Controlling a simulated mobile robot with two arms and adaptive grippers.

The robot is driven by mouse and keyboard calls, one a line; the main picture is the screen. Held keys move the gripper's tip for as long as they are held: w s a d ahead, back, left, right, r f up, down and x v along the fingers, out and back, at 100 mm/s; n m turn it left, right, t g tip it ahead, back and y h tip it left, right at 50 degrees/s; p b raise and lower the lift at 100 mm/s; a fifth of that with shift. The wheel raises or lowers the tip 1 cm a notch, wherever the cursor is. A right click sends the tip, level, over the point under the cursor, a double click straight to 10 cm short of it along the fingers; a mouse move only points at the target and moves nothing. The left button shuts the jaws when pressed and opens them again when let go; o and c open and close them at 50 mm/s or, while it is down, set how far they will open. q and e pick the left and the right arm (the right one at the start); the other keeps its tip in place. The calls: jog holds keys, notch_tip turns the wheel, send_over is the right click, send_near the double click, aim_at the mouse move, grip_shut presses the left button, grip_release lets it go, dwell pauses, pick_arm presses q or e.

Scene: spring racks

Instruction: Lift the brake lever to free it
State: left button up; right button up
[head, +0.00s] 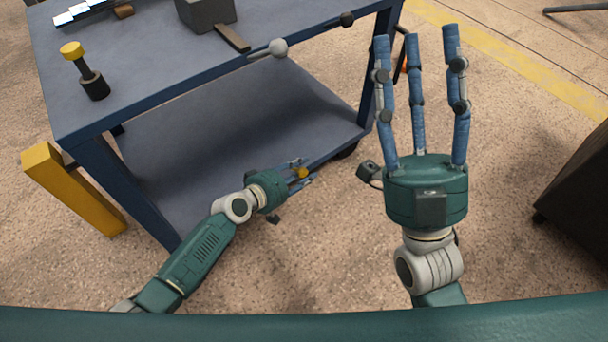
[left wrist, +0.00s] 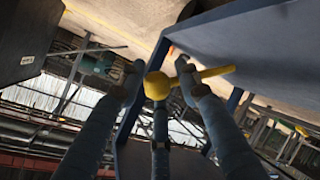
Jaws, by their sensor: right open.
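A yellow lever with a round knob, which I take as the brake lever, sits low beside the blue cart's lower shelf; its knob (head: 302,173) is small in the head view. In the left wrist view the knob (left wrist: 157,86) lies between my fingertips, and its yellow rod (left wrist: 215,72) runs right behind a finger. My left gripper (head: 300,174) has its fingers apart around the knob; I cannot tell if they touch it. My right gripper (head: 417,45) is open and empty, fingers pointing up in the picture, right of the cart.
The blue cart (head: 150,92) carries a black post with a yellow cap (head: 82,72), a grey block (head: 207,14) and a grey ball-ended handle (head: 278,48). A yellow post (head: 72,190) stands left. A dark box (head: 580,195) is at right.

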pick_arm(q)
jog(key=shift+s+f, duration=0.15)
jog(key=shift+f, duration=0.05)
jog(key=shift+s, duration=0.1)
jog(key=shift+s+a+r, duration=0.1)
jog(key=shift+s+a, duration=0.05)
jog(key=shift+s, duration=0.1)
jog(key=v, duration=1.1)
jog(key=shift+a, duration=0.2)
jog(key=shift+w+r, duration=0.1)
jog(key=shift+r, duration=0.05)
